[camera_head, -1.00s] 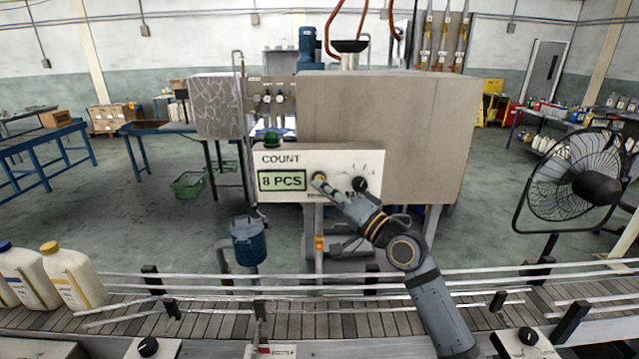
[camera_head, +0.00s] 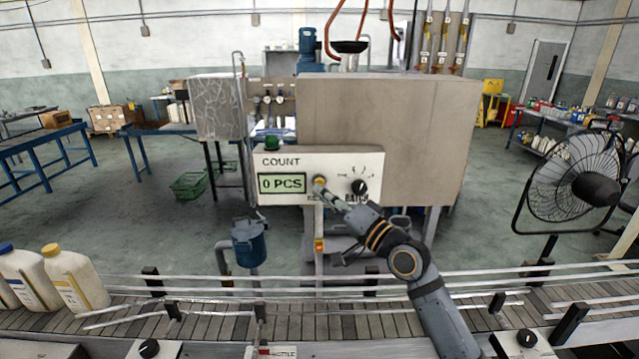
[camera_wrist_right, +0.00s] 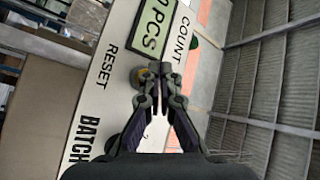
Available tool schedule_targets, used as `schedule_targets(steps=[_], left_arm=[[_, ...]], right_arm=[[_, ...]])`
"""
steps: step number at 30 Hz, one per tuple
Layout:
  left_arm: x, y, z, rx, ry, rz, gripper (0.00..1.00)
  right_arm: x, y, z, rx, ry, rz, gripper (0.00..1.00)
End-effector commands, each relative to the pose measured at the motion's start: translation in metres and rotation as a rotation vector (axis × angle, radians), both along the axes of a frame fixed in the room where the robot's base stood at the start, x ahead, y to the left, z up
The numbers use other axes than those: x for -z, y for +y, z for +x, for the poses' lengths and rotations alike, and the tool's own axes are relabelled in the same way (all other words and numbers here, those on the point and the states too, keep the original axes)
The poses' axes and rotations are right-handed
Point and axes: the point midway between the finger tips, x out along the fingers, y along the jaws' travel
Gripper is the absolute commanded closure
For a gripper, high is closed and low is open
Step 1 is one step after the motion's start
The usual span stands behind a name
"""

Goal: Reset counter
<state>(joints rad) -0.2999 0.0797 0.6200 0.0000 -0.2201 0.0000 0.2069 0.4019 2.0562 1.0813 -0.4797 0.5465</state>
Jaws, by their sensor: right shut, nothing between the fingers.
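The counter panel (camera_head: 265,202) is a white box with a green display (camera_head: 282,183) that reads "0 PCS". A yellowish button (camera_head: 319,182) sits right of the display; in the right wrist view it (camera_wrist_right: 136,77) is partly behind my fingers, near the word RESET. My right gripper (camera_head: 326,193) is shut and empty, its tips at or just in front of the button. The right wrist view also shows the shut fingers (camera_wrist_right: 157,70). I cannot tell whether they touch the button. My left gripper is out of view.
A conveyor with rails (camera_head: 340,325) runs across the front. White bottles (camera_head: 75,280) stand on its left. A fan (camera_head: 590,188) stands at the right.

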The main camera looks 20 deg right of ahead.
Motion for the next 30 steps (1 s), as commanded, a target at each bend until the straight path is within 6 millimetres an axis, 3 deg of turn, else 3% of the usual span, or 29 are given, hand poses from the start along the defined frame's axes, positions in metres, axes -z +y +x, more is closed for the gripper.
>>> schedule_targets(steps=[8,21,30], left_arm=[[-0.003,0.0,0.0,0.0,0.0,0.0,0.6],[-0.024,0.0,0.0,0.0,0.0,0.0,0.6],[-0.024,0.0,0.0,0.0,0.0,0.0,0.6]], right_arm=[[-0.001,0.001,-0.004,0.0,0.0,-0.001,1.0],[-0.001,0.013,-0.044,0.001,0.001,0.0,1.0],[0.0,0.014,-0.048,0.0,-0.001,0.001,1.0]])
